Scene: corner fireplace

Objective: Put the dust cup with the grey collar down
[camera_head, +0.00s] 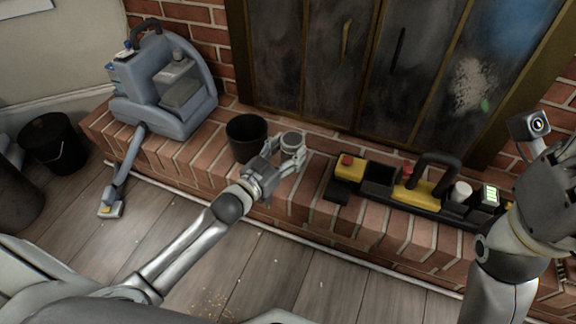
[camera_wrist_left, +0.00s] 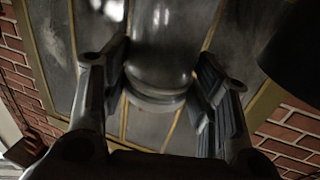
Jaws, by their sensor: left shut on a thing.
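My left gripper (camera_head: 284,158) is shut on the dust cup with the grey collar (camera_head: 292,141). It holds the cup over the brick hearth, just right of a black bin. In the left wrist view the clear cup (camera_wrist_left: 160,45) stands between the two fingers of my left gripper (camera_wrist_left: 160,95), with its grey collar (camera_wrist_left: 155,92) low between them. How far the cup is from the bricks is hard to tell. My right gripper (camera_head: 553,190) is at the right edge, partly cut off, and its fingers do not show clearly.
The black bin (camera_head: 246,138) stands on the brick hearth (camera_head: 225,178). A blue-grey cleaning machine (camera_head: 180,95) is on the left, its hose reaching the floor. A black tray (camera_head: 410,203) with yellow parts lies right. Glass fireplace doors (camera_head: 345,60) stand behind. A black bucket (camera_head: 50,143) is far left.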

